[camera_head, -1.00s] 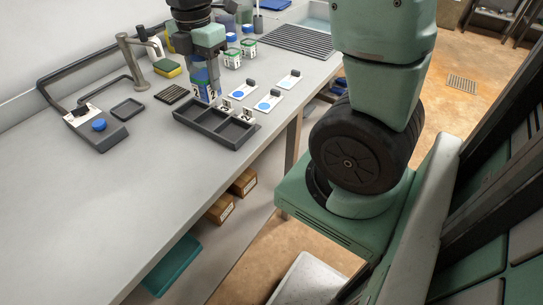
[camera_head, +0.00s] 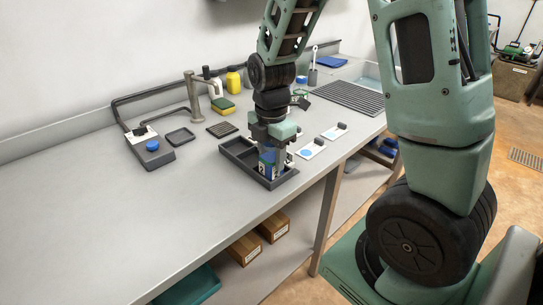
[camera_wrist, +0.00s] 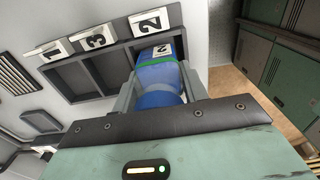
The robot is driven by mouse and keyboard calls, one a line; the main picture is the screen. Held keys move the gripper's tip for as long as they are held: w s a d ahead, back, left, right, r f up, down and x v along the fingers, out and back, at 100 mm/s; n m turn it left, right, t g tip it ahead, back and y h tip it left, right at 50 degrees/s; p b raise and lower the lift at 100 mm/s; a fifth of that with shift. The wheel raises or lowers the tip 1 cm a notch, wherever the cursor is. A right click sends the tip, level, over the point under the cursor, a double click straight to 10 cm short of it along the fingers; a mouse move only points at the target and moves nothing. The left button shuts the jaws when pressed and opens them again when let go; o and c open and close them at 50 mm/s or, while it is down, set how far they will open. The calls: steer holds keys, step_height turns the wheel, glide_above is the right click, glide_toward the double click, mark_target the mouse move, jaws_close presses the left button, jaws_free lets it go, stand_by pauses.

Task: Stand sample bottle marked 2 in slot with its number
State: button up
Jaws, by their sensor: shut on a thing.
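The sample bottle marked 2 (camera_wrist: 158,72) has a blue cap, a green band and a white label with a 2. My gripper (camera_head: 270,155) is shut on it and points down at the near-right end of the dark slot tray (camera_head: 236,160). In the wrist view the tray's number plates read 1, 3 and 2 from left to right. The bottle is at the rightmost slot, by the plate marked 2 (camera_wrist: 150,22). I cannot tell whether its base touches the slot floor. The other slots look empty.
White cards with blue dots (camera_head: 308,152) lie right of the tray. A blue-knobbed device (camera_head: 152,147), a small dark dish (camera_head: 181,136) and a sponge (camera_head: 223,105) are to the left and behind. The front left of the bench is clear.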

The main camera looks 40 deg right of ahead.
steer(key=shift+f, duration=0.15)
steer(key=o, duration=1.1)
steer(key=shift+c, duration=0.2)
step_height(320, 180, up, 12)
steer(key=shift+r+p, duration=0.15)
steer(key=shift+p, duration=0.4)
steer(key=s+a+f+m, duration=0.1)
steer(key=s+a+m, duration=0.2)
steer(key=a, duration=0.4)
steer(key=s+a+f+m, duration=0.15)
steer(key=s+a, duration=0.25)
steer(key=a, duration=0.4)
steer(key=s+a+f+m, duration=0.2)
steer(key=s+a+m, duration=0.4)
steer(key=s, duration=0.4)
steer(key=shift+s+a+y, duration=0.3)
steer(key=shift+s+a, duration=0.05)
steer(key=shift+a, duration=0.45)
